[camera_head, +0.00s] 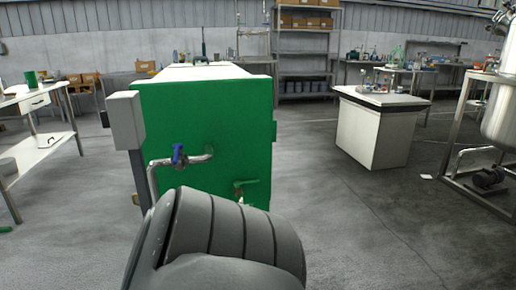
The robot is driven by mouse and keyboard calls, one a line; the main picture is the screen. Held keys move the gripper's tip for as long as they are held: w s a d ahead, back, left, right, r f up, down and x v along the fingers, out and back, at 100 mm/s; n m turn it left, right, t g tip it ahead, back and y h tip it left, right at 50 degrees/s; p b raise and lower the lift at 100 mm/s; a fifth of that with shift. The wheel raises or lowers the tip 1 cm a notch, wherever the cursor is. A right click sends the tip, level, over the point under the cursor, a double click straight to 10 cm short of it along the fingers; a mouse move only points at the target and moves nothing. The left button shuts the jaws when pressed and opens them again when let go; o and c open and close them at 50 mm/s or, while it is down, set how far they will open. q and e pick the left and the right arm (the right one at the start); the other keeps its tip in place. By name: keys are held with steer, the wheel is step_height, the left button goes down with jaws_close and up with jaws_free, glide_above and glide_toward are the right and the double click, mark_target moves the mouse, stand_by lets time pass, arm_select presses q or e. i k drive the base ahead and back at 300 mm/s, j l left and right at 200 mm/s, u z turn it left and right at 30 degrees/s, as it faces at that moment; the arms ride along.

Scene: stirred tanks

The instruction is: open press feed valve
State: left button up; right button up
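A valve with a blue handle (178,154) sits on a bent silver pipe (197,159) that enters the front of a big green box-shaped unit (215,115). The blue handle looks upright, across the pipe. A second valve with a green handle (245,183) is lower on the same face, partly hidden by my dark grey arm link in the foreground. No label tells which one is the press feed valve. Neither of my grippers shows, so where they are relative to the valves is hidden.
A grey box (125,120) on a post stands at the unit's left edge. A white table (37,150) is at the left, a white bench (375,130) at the right. A steel tank (500,115) in a frame is far right. The floor between is clear.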

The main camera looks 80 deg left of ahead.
mark_target(177, 154)
steer(key=u, duration=1.9)
